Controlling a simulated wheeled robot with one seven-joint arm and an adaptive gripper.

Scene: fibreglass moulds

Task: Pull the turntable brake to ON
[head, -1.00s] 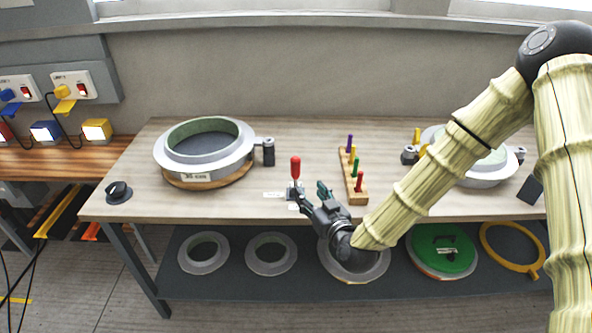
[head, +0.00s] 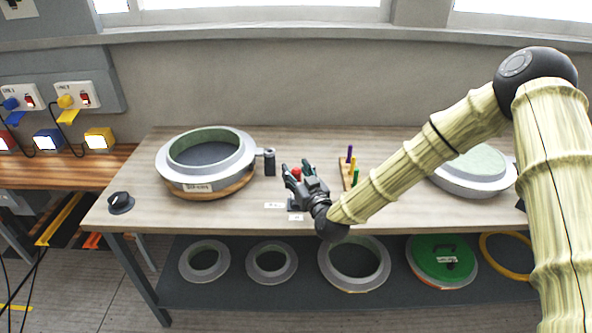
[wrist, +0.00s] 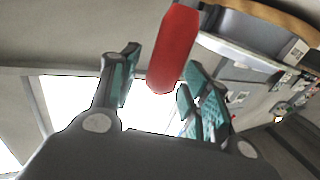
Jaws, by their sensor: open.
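The brake lever has a red handle (head: 296,173) that stands up from a small base on the table, in front of the turntable mould. In the head view my gripper (head: 297,170) is at the handle, hiding most of the lever and its base. In the wrist view the red handle (wrist: 174,48) reaches in between the two teal-padded fingers of my open gripper (wrist: 160,85). It appears nearer the right finger, and I cannot tell whether it touches. Small white labels (head: 275,205) lie beside the base; their text is too small to read.
A round grey mould (head: 210,185) on a wooden turntable stands at the left. A peg rack (head: 346,180) with coloured handles is right of my gripper, partly behind my arm. Rings lie on the lower shelf.

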